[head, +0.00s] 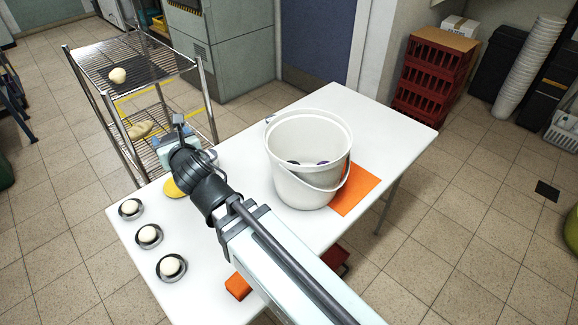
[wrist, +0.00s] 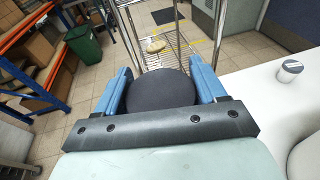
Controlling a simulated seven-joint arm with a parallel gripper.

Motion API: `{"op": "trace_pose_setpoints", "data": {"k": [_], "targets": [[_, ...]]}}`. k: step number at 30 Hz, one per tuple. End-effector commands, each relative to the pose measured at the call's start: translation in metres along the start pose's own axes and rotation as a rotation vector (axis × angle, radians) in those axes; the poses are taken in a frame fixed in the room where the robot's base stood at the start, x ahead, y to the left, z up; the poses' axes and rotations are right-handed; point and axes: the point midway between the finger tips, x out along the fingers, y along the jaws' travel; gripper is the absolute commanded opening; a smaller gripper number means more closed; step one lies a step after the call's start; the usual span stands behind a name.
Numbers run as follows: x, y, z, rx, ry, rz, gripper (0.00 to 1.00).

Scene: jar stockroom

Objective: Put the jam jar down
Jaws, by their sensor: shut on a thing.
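My gripper (wrist: 160,78) is shut on a jar with a dark round lid (wrist: 160,92), taken to be the jam jar, between its two blue fingers. In the head view my gripper (head: 178,138) is over the far left part of the white table (head: 375,122), near the wire rack. My arm hides most of the held jar there. I cannot tell how high its base is above the table.
A white bucket (head: 310,185) with dark-topped things inside stands partly on an orange mat (head: 355,190). A small grey-lidded jar (wrist: 290,70) stands behind it. Several small items line the left edge, including a dish with a ball (head: 149,236). A wire rack (head: 135,62) stands beyond.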

Motion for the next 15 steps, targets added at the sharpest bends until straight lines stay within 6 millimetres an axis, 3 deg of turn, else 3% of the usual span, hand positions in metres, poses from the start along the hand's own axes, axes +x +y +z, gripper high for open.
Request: {"op": "trace_pose_setpoints", "data": {"k": [1, 6, 15], "targets": [[0.006, -0.019, -0.009, 0.005, 0.002, -0.037, 0.10], [0.018, -0.069, -0.031, 0.026, 0.002, -0.149, 0.10], [0.027, -0.133, -0.055, 0.067, 0.000, -0.350, 0.10]]}}
